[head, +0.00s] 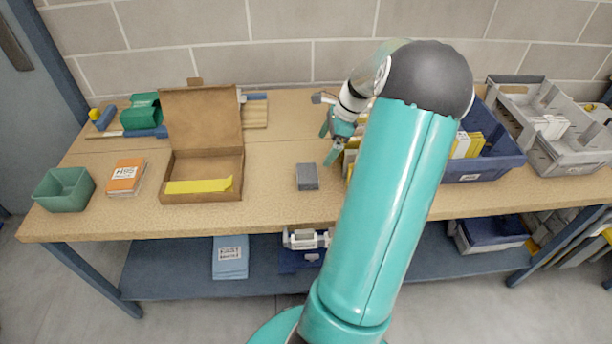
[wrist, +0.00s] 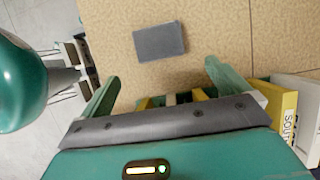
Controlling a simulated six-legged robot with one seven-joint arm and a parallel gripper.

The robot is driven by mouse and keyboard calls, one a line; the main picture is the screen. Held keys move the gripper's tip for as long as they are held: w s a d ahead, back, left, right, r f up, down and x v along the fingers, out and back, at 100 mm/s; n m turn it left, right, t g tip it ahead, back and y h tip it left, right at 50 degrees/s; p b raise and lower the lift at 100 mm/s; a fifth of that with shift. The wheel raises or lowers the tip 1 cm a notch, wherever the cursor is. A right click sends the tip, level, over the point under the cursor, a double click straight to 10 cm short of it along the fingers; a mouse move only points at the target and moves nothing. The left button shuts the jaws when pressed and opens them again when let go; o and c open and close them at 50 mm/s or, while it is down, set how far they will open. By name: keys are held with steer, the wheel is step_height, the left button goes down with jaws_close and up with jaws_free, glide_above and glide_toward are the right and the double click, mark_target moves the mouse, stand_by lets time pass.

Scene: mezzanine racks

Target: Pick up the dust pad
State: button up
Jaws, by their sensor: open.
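The dust pad is most likely the small grey rectangular block (head: 307,176) lying flat on the wooden workbench (head: 270,213), near the middle of its front half. It also shows in the wrist view as a grey rectangle (wrist: 160,41), ahead of the fingers and between their lines. My gripper (head: 331,138) is above the bench, just behind and to the right of the pad in the head view. Its two green fingers (wrist: 160,83) are spread apart with nothing between them, and they do not touch the pad. My arm hides part of the bench to the right.
An open cardboard box (head: 205,165) with a yellow strip stands left of the pad. A blue bin (head: 480,170) with yellow and white items is to the right, beside grey bins (head: 570,155). A green tray (head: 65,190) sits far left.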

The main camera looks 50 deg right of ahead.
glide_above(308, 172)
steer(key=s+d, duration=0.2)
step_height(308, 172, down, 6)
steer(key=shift+s+a+r, duration=0.1)
steer(key=shift+r, duration=0.1)
steer(key=x, duration=0.5)
steer(key=shift+w+a+f, duration=0.2)
steer(key=shift+w+a, duration=0.05)
steer(key=shift+a, duration=0.05)
steer(key=c, duration=0.8)
steer(key=shift+r, duration=0.1)
steer(key=shift+r, duration=0.55)
steer(key=s+r, duration=1.1)
steer(key=s, duration=0.3)
steer(key=shift+a+r, duration=0.35)
steer(key=shift+a, duration=0.1)
